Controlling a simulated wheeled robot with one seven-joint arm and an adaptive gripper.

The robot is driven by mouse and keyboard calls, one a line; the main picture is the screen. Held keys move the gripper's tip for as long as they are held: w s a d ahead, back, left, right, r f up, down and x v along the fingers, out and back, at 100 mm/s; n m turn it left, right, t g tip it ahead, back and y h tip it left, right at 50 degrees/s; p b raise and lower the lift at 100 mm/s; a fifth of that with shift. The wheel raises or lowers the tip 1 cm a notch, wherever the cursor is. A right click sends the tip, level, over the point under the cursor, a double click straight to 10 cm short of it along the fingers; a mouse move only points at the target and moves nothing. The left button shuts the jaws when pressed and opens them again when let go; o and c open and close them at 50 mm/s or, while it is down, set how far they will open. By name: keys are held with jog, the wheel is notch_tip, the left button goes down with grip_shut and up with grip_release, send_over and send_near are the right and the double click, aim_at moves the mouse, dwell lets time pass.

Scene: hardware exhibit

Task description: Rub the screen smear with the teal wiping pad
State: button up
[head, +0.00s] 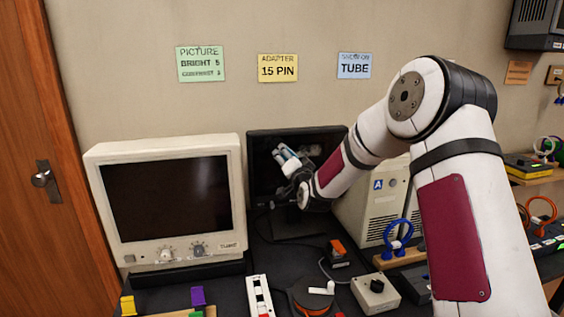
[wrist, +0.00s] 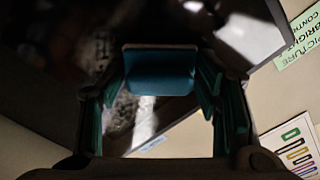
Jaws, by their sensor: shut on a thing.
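The black flat monitor (head: 262,190) stands at the back, to the right of the beige tube monitor. My gripper (head: 286,160) is in front of its screen, toward the upper middle. In the wrist view, my gripper (wrist: 160,92) is shut on the teal wiping pad (wrist: 158,72), with a finger on each side. The dark screen fills much of that view behind the pad. A mottled grey smear (wrist: 122,112) shows on it at left of and below the pad. I cannot tell whether the pad touches the screen. In the head view my gripper hides the pad.
The beige tube monitor (head: 240,205) stands left of the flat monitor, and a beige computer case (head: 360,215) stands right. A blue cable coil (head: 398,232), an orange-black reel (head: 312,298) and a grey knob box (head: 375,293) crowd the bench in front.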

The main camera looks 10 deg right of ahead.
aim_at(323, 152)
jog(key=shift+w+d+b, duration=0.1)
jog(key=shift+d+b, duration=0.35)
jog(key=shift+d, duration=5.85)
jog(key=shift+s+p, duration=1.85)
jog(key=shift+s, duration=1.15)
jog(key=shift+s+p, duration=0.85)
jog(key=shift+s, duration=0.65)
